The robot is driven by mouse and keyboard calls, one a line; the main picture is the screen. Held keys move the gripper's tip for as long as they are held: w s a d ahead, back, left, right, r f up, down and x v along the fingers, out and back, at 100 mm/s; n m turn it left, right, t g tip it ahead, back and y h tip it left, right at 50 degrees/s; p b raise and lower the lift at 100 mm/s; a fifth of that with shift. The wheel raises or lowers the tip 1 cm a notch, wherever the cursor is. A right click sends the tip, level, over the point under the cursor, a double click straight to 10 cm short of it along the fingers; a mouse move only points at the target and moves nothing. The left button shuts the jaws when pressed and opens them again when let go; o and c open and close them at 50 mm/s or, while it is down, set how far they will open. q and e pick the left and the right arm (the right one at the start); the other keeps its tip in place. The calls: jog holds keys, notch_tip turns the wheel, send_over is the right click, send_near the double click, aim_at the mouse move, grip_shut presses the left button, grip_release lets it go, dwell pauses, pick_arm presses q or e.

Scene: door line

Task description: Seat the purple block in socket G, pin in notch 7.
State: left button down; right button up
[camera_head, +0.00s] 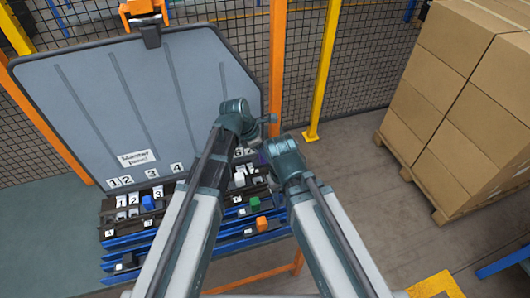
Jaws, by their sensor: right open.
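My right gripper (264,165) is over the right part of the socket rack (110,235). It is open, and its fingers are mostly hidden by its wrist. A small dark purple patch, perhaps the purple block (259,158), shows just left of the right wrist; I cannot tell whether they touch. My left gripper (268,119) is at the end of the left arm, higher in the picture and in front of the grey panel; its jaws are too small to read. Socket G and notch 7 cannot be made out. My arms hide the middle of the rack.
The raised grey panel (150,85) with number labels stands behind. Stacked cartons (450,110) stand right; the floor (365,170) between is clear.

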aim_at(265, 163)
pick_arm(q)
jog(key=shift+f+b, duration=1.9)
jog(key=shift+f, duration=0.4)
pick_arm(e)
jog(key=shift+f, duration=2.3)
pick_arm(q)
jog(key=shift+f, duration=0.2)
pick_arm(e)
jog(key=shift+f, duration=0.25)
pick_arm(q)
jog(key=shift+f+b, duration=0.1)
jog(key=shift+b, duration=0.25)
pick_arm(e)
jog(key=shift+f, duration=0.1)
pick_arm(q)
jog(key=shift+f+b, duration=2.3)
jog(key=shift+f, duration=0.05)
pick_arm(e)
jog(key=shift+f, duration=2.3)
pick_arm(q)
jog(key=shift+c, duration=2)
grip_release()
jog(key=shift+r, duration=0.2)
pick_arm(e)
jog(key=shift+r, duration=0.2)
